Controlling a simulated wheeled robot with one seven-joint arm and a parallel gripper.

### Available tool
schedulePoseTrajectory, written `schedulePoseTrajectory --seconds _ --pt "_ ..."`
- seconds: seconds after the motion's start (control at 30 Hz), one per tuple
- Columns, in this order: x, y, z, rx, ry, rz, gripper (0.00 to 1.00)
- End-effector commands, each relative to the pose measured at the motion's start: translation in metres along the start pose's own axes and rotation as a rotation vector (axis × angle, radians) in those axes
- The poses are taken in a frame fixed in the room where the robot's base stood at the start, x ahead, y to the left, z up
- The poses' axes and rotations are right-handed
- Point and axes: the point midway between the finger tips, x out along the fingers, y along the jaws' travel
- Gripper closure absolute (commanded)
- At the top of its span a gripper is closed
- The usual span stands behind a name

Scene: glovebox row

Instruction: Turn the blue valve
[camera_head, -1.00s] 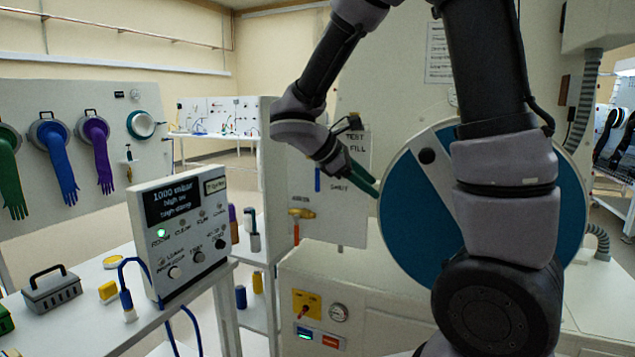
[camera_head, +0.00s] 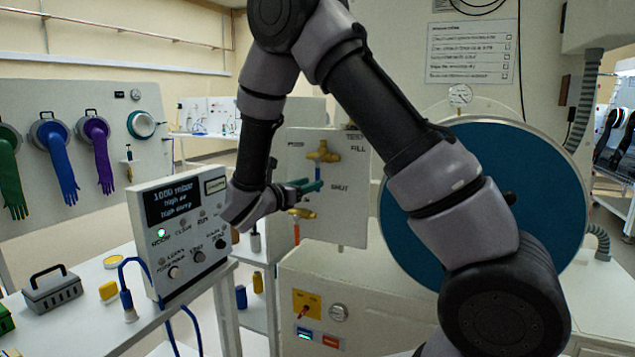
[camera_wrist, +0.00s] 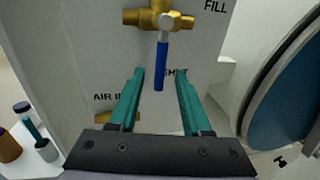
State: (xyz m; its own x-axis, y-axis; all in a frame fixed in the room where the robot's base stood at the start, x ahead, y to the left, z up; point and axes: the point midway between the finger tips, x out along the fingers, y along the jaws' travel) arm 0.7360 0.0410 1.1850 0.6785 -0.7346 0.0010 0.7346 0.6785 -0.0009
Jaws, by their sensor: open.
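The blue valve is a brass body (camera_wrist: 160,18) with a blue lever (camera_wrist: 160,65) on a pale panel. The lever hangs straight down towards the SHUT label, with FILL at the upper right. In the head view the brass body (camera_head: 323,153) shows, while the lever is mostly hidden behind my gripper (camera_head: 308,184). In the wrist view my gripper (camera_wrist: 162,75) is open, with teal fingers pointing at the panel. The fingertips are left and right of the lever's lower part, with visible gaps. I cannot tell how deep they reach.
A second brass valve with an orange handle (camera_head: 297,228) is below on the same panel, partly hidden in the wrist view. A large round blue door (camera_head: 540,190) stands to the right. A control box (camera_head: 180,235) stands on the bench at left.

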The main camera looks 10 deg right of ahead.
Motion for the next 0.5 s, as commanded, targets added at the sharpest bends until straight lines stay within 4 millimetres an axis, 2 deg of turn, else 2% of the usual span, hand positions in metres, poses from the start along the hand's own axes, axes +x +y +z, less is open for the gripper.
schedulePoseTrajectory --seconds 0.03,0.2,0.5 --pt "0.011 -0.001 0.0 0.0 0.0 -0.003 0.52" --pt "0.033 0.0 0.0 0.002 0.001 -0.002 0.52" --pt "0.043 0.0 0.0 0.001 0.001 0.001 0.52"
